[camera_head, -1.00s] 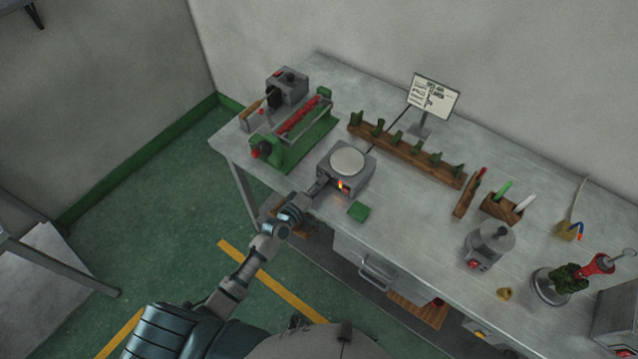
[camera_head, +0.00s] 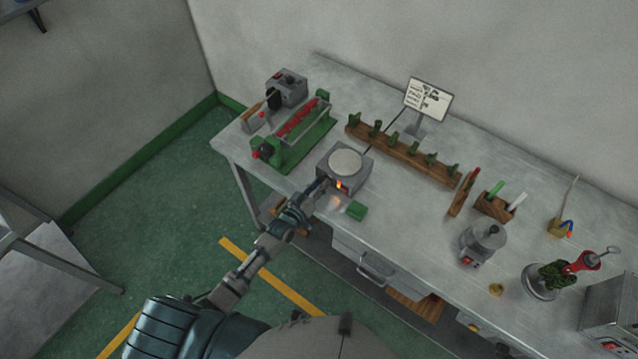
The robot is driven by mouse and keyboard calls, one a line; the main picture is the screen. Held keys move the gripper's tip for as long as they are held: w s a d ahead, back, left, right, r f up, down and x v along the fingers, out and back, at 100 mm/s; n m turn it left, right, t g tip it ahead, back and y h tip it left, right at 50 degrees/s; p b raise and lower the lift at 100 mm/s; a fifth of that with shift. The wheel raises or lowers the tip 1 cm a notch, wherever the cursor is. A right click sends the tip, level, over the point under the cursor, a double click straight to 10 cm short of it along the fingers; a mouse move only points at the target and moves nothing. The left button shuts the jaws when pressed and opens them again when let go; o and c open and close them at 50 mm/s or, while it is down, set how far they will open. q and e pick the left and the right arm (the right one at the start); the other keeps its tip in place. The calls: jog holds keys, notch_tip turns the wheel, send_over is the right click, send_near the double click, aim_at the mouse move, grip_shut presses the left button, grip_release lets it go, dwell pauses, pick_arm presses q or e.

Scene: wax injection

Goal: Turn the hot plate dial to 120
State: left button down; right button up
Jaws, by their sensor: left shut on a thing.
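The hot plate (camera_head: 358,178) is a grey box with a round pale top, near the front edge of the workbench, left of the middle. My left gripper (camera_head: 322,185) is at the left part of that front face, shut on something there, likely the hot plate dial. The dial itself is hidden by the gripper, and its setting cannot be read. My right gripper is not in view.
A green machine with a red roller (camera_head: 298,135) stands to the left. A wooden rack (camera_head: 402,152) with green pieces is behind. A grey pot (camera_head: 484,243) stands to the right.

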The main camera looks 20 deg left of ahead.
pick_arm(q)
jog(key=shift+s+d+f+m, duration=0.1)
jog(key=shift+s+f+m, duration=0.15)
jog(key=shift+f, duration=0.3)
jog(key=c, duration=1)
grip_release()
jog(key=shift+o, duration=0.9)
jog(key=shift+w+r, duration=0.2)
jog(key=shift+w, duration=0.05)
jog(key=v, duration=1.2)
